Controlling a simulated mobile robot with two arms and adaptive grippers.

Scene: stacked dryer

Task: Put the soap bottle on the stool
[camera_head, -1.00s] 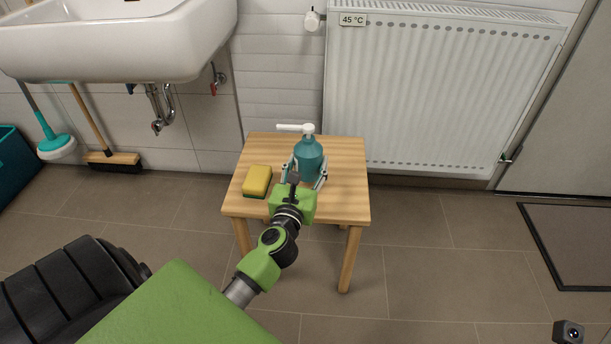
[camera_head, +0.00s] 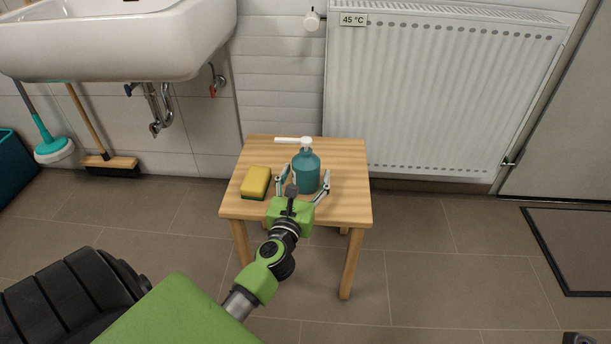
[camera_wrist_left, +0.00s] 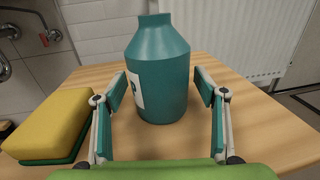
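The teal soap bottle (camera_head: 306,171) with a white pump stands upright on the wooden stool (camera_head: 345,188). My left gripper (camera_head: 303,182) is open on the near side of the bottle. In the left wrist view, the fingers of my left gripper (camera_wrist_left: 160,105) are spread with gaps to the bottle on both sides. My right gripper is not clearly visible.
A yellow and green sponge (camera_head: 256,182) lies on the stool left of the bottle, close to my left finger. A radiator (camera_head: 430,95) is on the wall behind. A sink (camera_head: 120,40) hangs at upper left, with a broom (camera_head: 110,164) below it.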

